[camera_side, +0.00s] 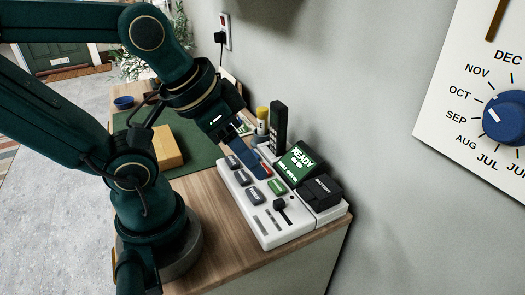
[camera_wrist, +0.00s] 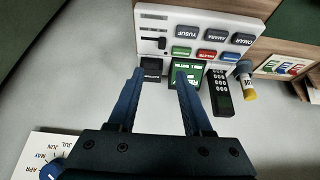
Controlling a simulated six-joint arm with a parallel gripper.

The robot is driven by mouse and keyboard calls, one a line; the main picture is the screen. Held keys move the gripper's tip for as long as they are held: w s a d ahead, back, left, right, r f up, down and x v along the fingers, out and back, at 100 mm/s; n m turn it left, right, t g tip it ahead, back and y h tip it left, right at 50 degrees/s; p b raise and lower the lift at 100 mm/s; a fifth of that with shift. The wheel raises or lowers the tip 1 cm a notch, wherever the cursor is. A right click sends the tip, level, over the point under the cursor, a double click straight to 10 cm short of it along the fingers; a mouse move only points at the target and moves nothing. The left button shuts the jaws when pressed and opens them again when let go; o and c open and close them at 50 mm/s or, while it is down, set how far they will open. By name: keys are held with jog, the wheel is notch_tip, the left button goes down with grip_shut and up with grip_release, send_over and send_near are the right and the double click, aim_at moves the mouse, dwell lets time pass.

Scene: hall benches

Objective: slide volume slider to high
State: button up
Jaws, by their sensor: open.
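The white panel (camera_side: 240,201) lies on the wooden bench top. Its volume slider has a black knob (camera_side: 281,205) at the panel's near end; the knob also shows in the wrist view (camera_wrist: 161,43), left of the buttons. I cannot read which end of its track is high. My gripper (camera_side: 262,170) is above the panel, with blue fingers over the button area and apart from the knob. In the wrist view, my gripper (camera_wrist: 160,70) has its fingers spread with nothing held. The black battery block (camera_wrist: 152,68) appears between the fingertips, and the slider lies beyond it.
A green READY screen (camera_side: 300,161) and the battery block (camera_side: 320,190) stand along the panel's wall side. A black handset (camera_side: 278,127) and a yellow-capped tube (camera_side: 262,119) stand behind. A yellow box (camera_side: 167,146) sits on the green mat (camera_side: 203,148). The wall is close on the right.

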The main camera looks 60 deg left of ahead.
jog(key=shift+c, duration=1.4)
jog(key=g, duration=0.5)
send_over(279, 201)
notch_tip(279, 201, down, 6)
jog(key=shift+w+f, duration=0.1)
jog(key=shift+w, duration=0.05)
jog(key=shift+f+g, duration=0.3)
jog(key=shift+f, duration=2.55)
